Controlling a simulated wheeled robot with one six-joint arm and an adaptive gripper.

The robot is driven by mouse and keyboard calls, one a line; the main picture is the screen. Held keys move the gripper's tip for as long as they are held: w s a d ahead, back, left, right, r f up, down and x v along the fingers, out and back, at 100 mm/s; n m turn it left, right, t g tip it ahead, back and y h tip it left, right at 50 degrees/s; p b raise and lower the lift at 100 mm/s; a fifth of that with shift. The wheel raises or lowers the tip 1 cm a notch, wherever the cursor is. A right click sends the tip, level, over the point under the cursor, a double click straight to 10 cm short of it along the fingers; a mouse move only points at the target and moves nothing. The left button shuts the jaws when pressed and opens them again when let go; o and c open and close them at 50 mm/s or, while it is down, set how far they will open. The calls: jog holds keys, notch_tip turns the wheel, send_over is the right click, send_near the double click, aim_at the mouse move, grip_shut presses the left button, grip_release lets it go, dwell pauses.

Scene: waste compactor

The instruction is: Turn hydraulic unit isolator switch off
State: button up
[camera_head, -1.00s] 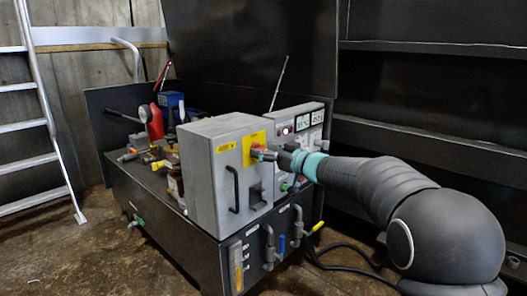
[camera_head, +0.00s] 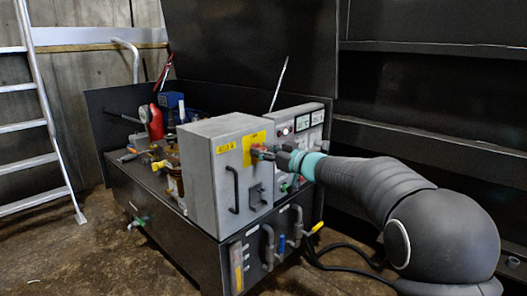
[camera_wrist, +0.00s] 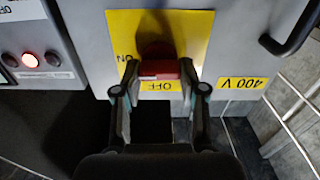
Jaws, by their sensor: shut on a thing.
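The red isolator switch (camera_wrist: 158,68) sits on a yellow plate (camera_wrist: 180,22) on the front of a grey cabinet. In the wrist view the plate's lettering is upside down, with ON to the left of the switch and OFF just below it. My gripper (camera_wrist: 159,72) has one finger on each side of the red handle and is shut on it. In the head view my gripper (camera_head: 271,154) reaches the yellow plate (camera_head: 254,146) from the right, and its fingers partly cover the switch. I cannot tell the handle's exact setting.
The grey cabinet (camera_head: 203,176) has a black door handle (camera_head: 233,189) left of the switch. A panel with gauges and a lit lamp (camera_head: 286,131) stands to the right. Pipes and valves (camera_head: 281,243) lie below, and a ladder (camera_head: 40,120) stands at far left.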

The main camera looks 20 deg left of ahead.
jog(key=shift+s+a+f+n+b, duration=0.15)
jog(key=shift+n+b, duration=1.3)
jog(key=shift+n, duration=2.9)
jog(key=shift+s+d+f+n+b, duration=0.15)
jog(key=shift+n+b, duration=1.3)
jog(key=shift+n, duration=2.9)
jog(key=shift+a, duration=0.1)
jog(key=o, duration=1.1)
jog(key=shift+o, duration=0.2)
jog(key=v, duration=1.2)
jog(key=shift+w, duration=0.1)
